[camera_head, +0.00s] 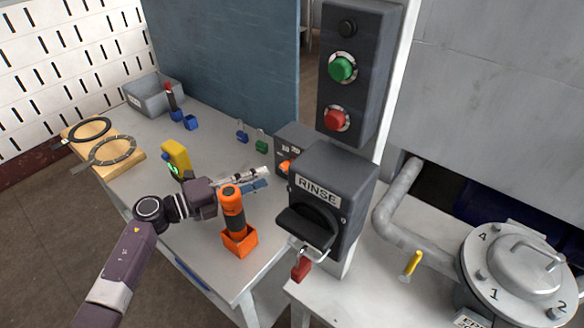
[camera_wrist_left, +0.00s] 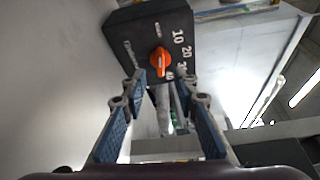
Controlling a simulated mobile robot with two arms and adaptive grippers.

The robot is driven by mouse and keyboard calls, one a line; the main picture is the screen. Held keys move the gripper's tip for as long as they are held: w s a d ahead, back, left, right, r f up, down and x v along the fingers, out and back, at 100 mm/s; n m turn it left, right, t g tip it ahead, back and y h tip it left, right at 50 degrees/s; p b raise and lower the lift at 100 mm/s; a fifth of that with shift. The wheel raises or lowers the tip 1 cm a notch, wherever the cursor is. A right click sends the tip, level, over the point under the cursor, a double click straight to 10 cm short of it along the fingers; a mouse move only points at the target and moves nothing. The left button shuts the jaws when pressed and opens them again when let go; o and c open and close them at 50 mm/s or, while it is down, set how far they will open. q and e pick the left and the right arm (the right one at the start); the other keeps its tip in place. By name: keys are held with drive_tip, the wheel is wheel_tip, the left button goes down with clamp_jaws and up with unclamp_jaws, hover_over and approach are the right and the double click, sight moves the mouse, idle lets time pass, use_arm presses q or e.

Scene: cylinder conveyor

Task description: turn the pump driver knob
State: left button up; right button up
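The pump driver knob (camera_head: 286,166) is a small orange knob on the front of a dark box (camera_head: 297,141) behind the RINSE box. In the left wrist view, the orange knob (camera_wrist_left: 160,61) sits on the dark box face, which carries the marks 10, 20 and 30. My left gripper (camera_head: 264,179) reaches in from the left with its fingers pointing at the box. In the left wrist view, the left gripper (camera_wrist_left: 160,84) has its blue-padded fingers apart, with the knob seen between and beyond their tips. I cannot tell the exact gap. My right gripper is not in view.
The RINSE box (camera_head: 335,195) with a black handle stands close to the right of the fingers. An orange-and-black tool (camera_head: 233,208) in an orange holder stands just in front of the gripper. A yellow device (camera_head: 176,157) stands behind the arm. A valve vessel (camera_head: 510,262) is at right.

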sight(284, 171)
use_arm(q)
drive_tip(key=p+x, duration=0.1)
drive_tip(key=x, duration=0.5)
drive_tip(key=shift+w+d, duration=0.1)
drive_tip(key=shift+d, duration=0.25)
drive_tip(key=shift+w+d, duration=0.2)
drive_tip(key=shift+d, duration=0.15)
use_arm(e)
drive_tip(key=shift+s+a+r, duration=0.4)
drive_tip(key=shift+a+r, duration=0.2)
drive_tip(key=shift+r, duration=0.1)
use_arm(q)
drive_tip(key=shift+c, duration=0.5)
clamp_jaws()
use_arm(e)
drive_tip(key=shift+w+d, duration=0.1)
